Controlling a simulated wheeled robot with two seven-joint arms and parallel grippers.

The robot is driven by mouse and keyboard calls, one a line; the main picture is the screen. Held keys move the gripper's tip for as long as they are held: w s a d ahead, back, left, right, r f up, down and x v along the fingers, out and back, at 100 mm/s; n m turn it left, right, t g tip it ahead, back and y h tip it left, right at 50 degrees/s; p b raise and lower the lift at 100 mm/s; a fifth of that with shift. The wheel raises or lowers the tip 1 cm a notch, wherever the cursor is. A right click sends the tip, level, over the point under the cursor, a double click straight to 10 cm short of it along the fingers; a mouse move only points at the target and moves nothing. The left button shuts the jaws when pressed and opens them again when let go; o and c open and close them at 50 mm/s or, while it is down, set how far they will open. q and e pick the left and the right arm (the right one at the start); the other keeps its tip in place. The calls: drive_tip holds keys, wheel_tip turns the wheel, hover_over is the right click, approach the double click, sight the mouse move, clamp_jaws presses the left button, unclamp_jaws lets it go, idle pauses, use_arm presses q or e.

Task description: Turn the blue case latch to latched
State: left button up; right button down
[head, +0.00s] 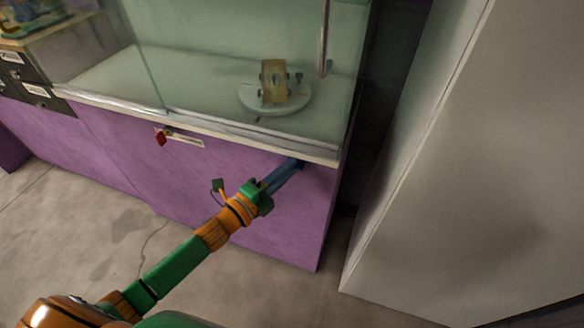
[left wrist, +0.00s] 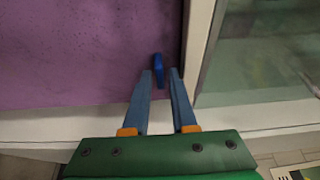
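The blue case latch (left wrist: 158,69) is a small dark-blue lever on the purple front panel, near its edge in the left wrist view. My left gripper (left wrist: 160,73) has its two blue fingers apart. The lower end of the latch shows between the fingertips, with a gap visible on each side. In the head view my left gripper (head: 299,164) reaches up to the top right of the purple panel (head: 240,170), just under the case's pale ledge. There I cannot tell the latch apart from the fingers. My right gripper is not in view.
A glass case stands above the panel, holding a yellowish block (head: 274,82) on a round white base (head: 262,104). A large pale cabinet (head: 470,170) stands to the right. Grey floor is open below.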

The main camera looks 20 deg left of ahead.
use_arm(q)
drive_tip(key=shift+w+d, duration=0.25)
drive_tip(key=shift+w, duration=0.25)
clamp_jaws()
drive_tip(key=shift+f, duration=0.1)
drive_tip(key=shift+d+f+n+t+y+b, duration=0.1)
drive_tip(key=shift+n+t+y+b, duration=0.9)
drive_tip(key=shift+n, duration=2.75)
drive_tip(key=shift+d+f+n+t+y+b, duration=0.1)
drive_tip(key=shift+n+t+y+b, duration=1)
drive_tip(key=shift+n, duration=2.6)
drive_tip(key=shift+d+n+t+y+b, duration=0.1)
drive_tip(key=shift+n+t+y+b, duration=0.75)
drive_tip(key=shift+n, duration=2.9)
drive_tip(key=shift+y, duration=0.35)
